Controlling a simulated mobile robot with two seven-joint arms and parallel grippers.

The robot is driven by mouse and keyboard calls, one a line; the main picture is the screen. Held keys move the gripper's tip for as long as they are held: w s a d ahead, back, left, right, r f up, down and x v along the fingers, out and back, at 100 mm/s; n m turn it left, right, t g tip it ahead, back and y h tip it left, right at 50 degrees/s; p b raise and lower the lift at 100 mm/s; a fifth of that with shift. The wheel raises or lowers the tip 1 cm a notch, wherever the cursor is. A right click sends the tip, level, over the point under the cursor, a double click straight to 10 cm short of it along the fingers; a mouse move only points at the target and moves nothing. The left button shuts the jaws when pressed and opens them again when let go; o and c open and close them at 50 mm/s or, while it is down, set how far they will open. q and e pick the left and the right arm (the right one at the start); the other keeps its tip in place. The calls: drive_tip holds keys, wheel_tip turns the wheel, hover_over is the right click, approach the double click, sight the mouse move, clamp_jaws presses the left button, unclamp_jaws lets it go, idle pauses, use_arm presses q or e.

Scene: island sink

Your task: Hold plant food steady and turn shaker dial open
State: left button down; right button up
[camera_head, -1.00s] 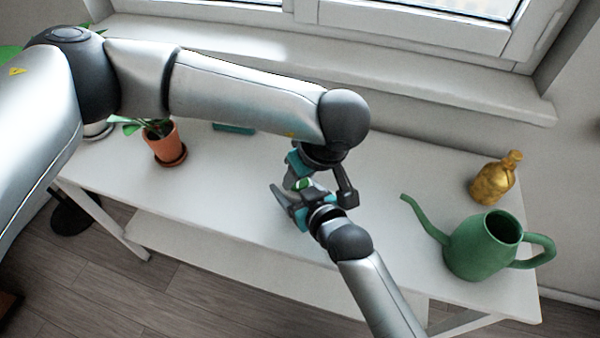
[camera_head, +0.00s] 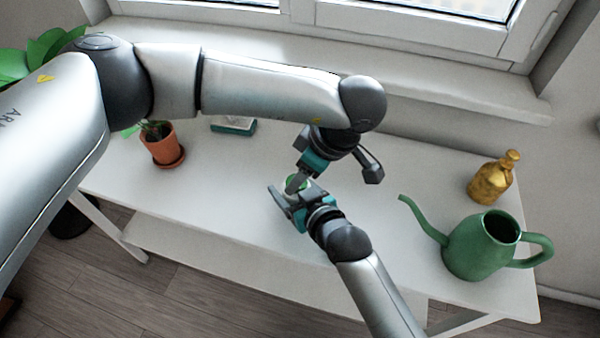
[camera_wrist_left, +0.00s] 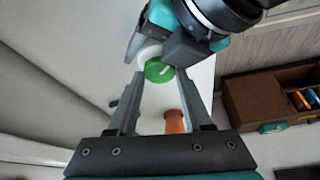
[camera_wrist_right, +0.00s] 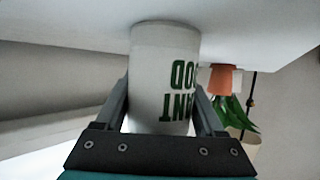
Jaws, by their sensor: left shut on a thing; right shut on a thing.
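The plant food is a white can with dark green lettering, seen upside down in the right wrist view (camera_wrist_right: 160,75). Its green shaker dial (camera_head: 301,183), with a pale raised bar, faces up in the left wrist view (camera_wrist_left: 159,70). My right gripper (camera_head: 286,197) is shut around the can's body from the side; its fingers flank the can in the right wrist view. My left gripper (camera_head: 296,181) comes down from above, shut on the dial, with its fingertips at the dial's two sides. The grippers hide most of the can in the head view.
The white table (camera_head: 220,200) is mostly clear around the grippers. A potted plant (camera_head: 162,146) and a teal-and-white item (camera_head: 233,125) stand to the left. A green watering can (camera_head: 480,247) and gold bottle (camera_head: 495,178) stand to the right. A window sill (camera_head: 420,80) runs behind.

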use_arm(q)
drive_tip(key=shift+c, duration=1.5)
unclamp_jaws()
drive_tip(key=shift+r, duration=0.1)
drive_tip(key=v, duration=1.2)
